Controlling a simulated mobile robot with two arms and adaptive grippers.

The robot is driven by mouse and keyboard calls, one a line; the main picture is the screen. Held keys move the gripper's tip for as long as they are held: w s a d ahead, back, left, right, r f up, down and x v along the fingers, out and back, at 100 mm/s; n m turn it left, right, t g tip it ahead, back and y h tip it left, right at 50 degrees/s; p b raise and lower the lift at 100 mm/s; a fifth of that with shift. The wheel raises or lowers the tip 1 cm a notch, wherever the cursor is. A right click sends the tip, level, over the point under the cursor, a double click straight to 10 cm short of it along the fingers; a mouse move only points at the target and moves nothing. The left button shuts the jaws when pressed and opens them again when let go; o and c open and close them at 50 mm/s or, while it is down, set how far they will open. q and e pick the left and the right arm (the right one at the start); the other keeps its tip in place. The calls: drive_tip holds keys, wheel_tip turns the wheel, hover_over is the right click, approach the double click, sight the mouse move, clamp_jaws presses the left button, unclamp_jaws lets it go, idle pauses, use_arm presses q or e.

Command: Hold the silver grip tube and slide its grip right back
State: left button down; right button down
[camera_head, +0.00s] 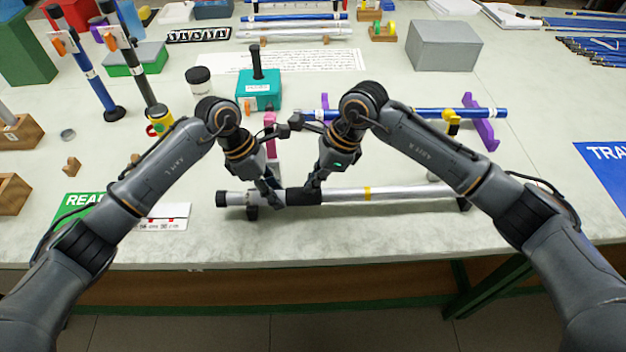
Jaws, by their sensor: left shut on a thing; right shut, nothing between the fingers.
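The silver grip tube (345,194) lies level along the front of the table, raised on small dark supports near its ends. It has a black left end (222,198), a black grip (300,196) left of its middle, and a yellow band (367,193) to the right of the grip. My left gripper (270,203) is shut on the tube, between the black left end and the grip. My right gripper (311,190) is shut with nothing between its fingers, at the right part of the grip. Whether it touches the grip cannot be told.
Behind stands a blue tube (420,113) on purple supports (480,122). A teal box (258,91), a white jar (199,80) and a yellow cup (159,121) stand behind my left arm. A white card (165,216) lies at the left. The table's front edge is close to the tube.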

drive_tip(key=shift+d+f, duration=0.2)
drive_tip(key=shift+f, duration=0.05)
